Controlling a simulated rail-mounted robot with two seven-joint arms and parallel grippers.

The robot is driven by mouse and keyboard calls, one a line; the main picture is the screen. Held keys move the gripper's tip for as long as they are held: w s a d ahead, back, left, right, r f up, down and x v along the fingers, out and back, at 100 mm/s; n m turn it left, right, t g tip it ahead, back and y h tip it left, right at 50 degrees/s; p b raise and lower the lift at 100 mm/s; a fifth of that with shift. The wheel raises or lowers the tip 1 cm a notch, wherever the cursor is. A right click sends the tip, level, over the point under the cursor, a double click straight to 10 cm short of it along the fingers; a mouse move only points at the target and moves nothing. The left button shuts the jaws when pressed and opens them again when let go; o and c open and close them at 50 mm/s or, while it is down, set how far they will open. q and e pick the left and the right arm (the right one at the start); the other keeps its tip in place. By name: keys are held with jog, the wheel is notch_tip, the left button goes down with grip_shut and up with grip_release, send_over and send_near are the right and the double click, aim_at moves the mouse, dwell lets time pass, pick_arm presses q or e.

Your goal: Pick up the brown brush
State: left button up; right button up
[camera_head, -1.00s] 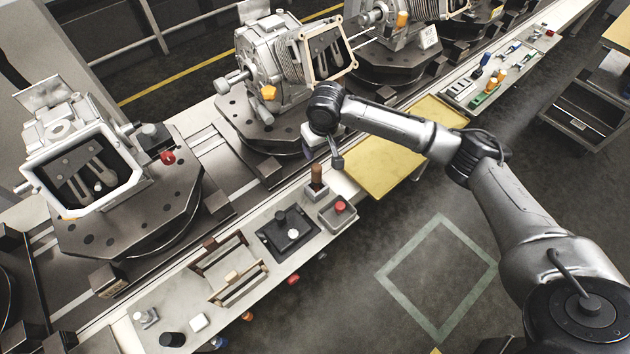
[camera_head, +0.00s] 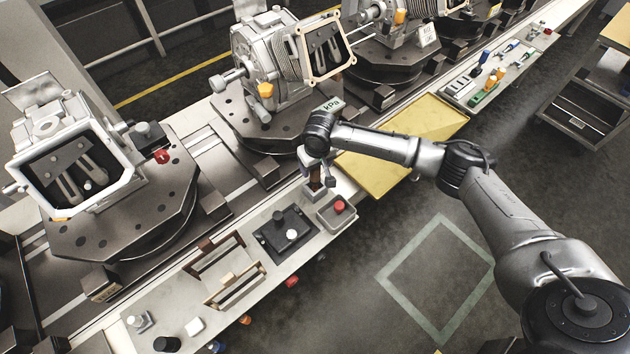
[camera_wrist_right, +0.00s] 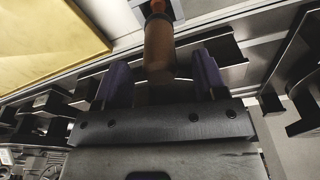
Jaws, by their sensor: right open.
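The brown brush (camera_head: 315,174) stands upright at its grey holder on the long bench, seen mostly as a brown handle. My right gripper (camera_head: 316,163) is over it, jaws open, pointing down. In the right wrist view the brown handle (camera_wrist_right: 159,50) runs between the two dark purple fingers of the right gripper (camera_wrist_right: 160,76), with a gap on each side. The brush's lower end is hidden in the head view. My left gripper is not in view.
A small grey bin (camera_head: 336,214) with a red piece is just right of the brush. A black tray (camera_head: 270,238) and wooden rack (camera_head: 205,262) lie nearer on the bench. A yellow panel (camera_head: 400,170) is to the right. Engine fixtures (camera_head: 262,70) stand behind on the conveyor.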

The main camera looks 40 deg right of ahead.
aim_at(315, 180)
notch_tip(315, 180, down, 2)
jog(key=shift+w+f, duration=0.1)
jog(key=shift+f, duration=0.15)
grip_shut()
dwell(0.5)
